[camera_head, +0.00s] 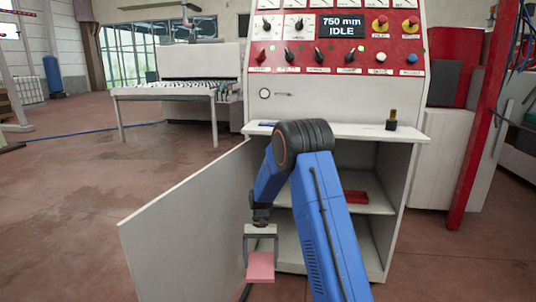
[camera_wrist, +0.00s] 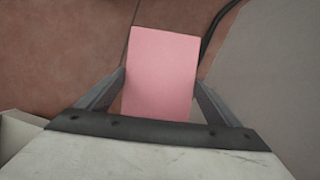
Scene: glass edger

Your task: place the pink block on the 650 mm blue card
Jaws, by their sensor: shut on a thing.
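The pink block (camera_head: 260,270) hangs between the fingers of my gripper (camera_head: 261,256), low in front of the open cabinet. In the wrist view the pink block (camera_wrist: 160,75) lies between the two fingers of my gripper (camera_wrist: 161,80), which are shut on it from either side. Red-brown floor shows beneath it. A small flat blue thing (camera_head: 266,124) shows on the cabinet's white ledge (camera_head: 345,131), partly hidden by my arm. I cannot read a size on it or tell whether it is the 650 mm card.
The cabinet door (camera_head: 195,225) stands open to the left of my gripper. A red item (camera_head: 355,197) lies on the inner shelf (camera_head: 378,207). A small dark and yellow bottle-like object (camera_head: 391,120) stands on the ledge's right. The display above (camera_head: 341,25) reads 750 mm IDLE.

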